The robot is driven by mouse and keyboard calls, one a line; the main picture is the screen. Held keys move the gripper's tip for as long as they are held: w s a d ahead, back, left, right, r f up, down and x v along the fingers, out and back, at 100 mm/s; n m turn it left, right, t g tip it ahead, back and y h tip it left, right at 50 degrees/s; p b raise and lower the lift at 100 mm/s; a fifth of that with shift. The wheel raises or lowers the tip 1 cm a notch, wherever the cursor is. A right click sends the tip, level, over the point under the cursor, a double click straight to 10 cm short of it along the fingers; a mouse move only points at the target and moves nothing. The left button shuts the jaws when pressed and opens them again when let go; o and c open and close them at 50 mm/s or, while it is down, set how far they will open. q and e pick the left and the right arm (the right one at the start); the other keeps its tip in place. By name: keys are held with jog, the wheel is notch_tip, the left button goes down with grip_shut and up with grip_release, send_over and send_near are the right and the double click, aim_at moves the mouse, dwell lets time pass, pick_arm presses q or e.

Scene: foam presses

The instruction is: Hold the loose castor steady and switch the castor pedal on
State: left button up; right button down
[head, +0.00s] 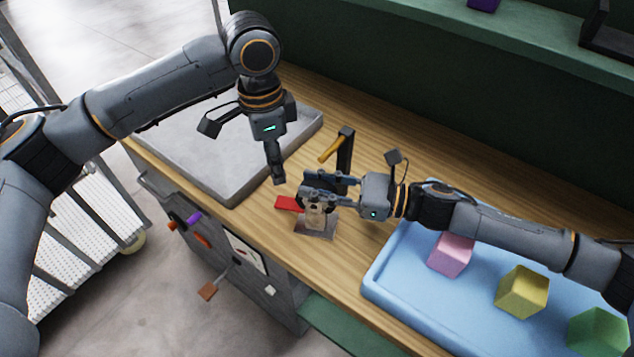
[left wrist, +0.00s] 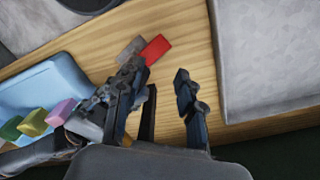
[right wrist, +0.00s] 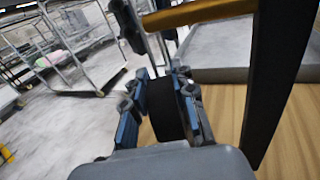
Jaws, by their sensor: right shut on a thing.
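The castor's dark wheel (right wrist: 163,108) is between the fingers of my right gripper (right wrist: 165,78), which is shut on it. In the head view the castor's pale fork (head: 316,216) stands on a metal plate (head: 322,232) on the bench, partly hidden by my right gripper (head: 312,192). The red pedal (head: 287,203) sticks out to the left of the castor; it also shows in the left wrist view (left wrist: 156,49). My left gripper (head: 278,178) points down, above and beside the pedal, touching nothing visible. Its fingers are apart in the left wrist view (left wrist: 158,88).
A black post (head: 346,148) with a yellow handle (head: 330,150) stands just behind the castor. A blue tray (head: 375,280) with pink, yellow and green foam blocks is at right. Tools hang on the bench's front side.

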pick_arm(q)
jog(key=c, duration=0.7)
jog(key=shift+w+a+r+m+g+h, duration=0.15)
jog(key=shift+a+m+g+h, duration=0.15)
jog(key=shift+m+g+h, duration=0.55)
grip_shut()
jog(key=w+a+r+m+h, duration=0.1)
jog(key=w+a+m+h, duration=0.1)
jog(key=a+m+h, duration=0.2)
jog(key=shift+a+r+h, duration=0.2)
jog(key=shift+a+h, duration=1.35)
jog(key=shift+a, duration=0.6)
jog(key=shift+m+g, duration=0.25)
